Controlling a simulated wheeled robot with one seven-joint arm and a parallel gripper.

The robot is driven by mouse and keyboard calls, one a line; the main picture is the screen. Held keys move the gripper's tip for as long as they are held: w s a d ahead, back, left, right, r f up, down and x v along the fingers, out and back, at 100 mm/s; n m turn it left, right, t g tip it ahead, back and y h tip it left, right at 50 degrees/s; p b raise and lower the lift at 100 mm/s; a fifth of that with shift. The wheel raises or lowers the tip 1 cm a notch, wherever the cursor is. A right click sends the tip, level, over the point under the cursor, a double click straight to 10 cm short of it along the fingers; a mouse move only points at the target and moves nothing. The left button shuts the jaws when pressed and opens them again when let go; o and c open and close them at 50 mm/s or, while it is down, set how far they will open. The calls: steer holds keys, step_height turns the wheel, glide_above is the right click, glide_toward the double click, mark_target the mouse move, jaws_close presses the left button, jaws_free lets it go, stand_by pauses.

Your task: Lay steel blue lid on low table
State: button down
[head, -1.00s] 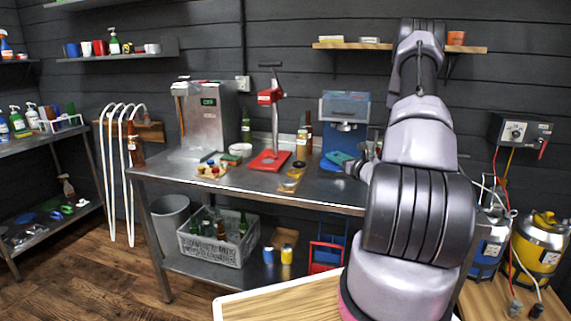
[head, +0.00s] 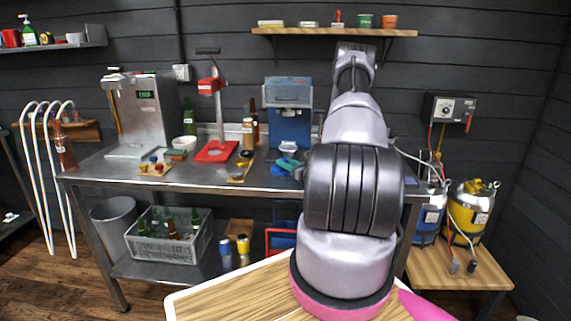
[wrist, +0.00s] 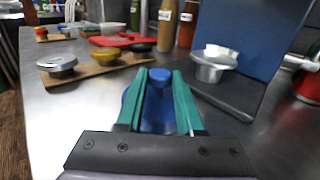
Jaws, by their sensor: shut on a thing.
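The steel blue lid (wrist: 150,118) is a round blue disc with a knob on top. In the wrist view it sits between the teal fingers of my gripper (wrist: 160,85), which are shut on its knob. In the head view my gripper (head: 289,164) is over the steel bench, in front of the blue machine, and the lid is hard to make out. I cannot tell whether the lid touches the bench. A low table (head: 480,268) with a wooden top stands at the right, away from my gripper.
The steel bench (head: 110,172) holds a red press (head: 215,150), the blue machine (head: 290,125) and a metal cup (wrist: 212,66). A board (wrist: 100,70) with several small lids lies left of my gripper. Two kegs stand at the low table's back; cable connectors (head: 463,265) lie in front.

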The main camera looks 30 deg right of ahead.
steer(key=c, duration=0.5)
jaws_free()
steer(key=shift+f, duration=0.1)
steer(key=shift+c, duration=0.2)
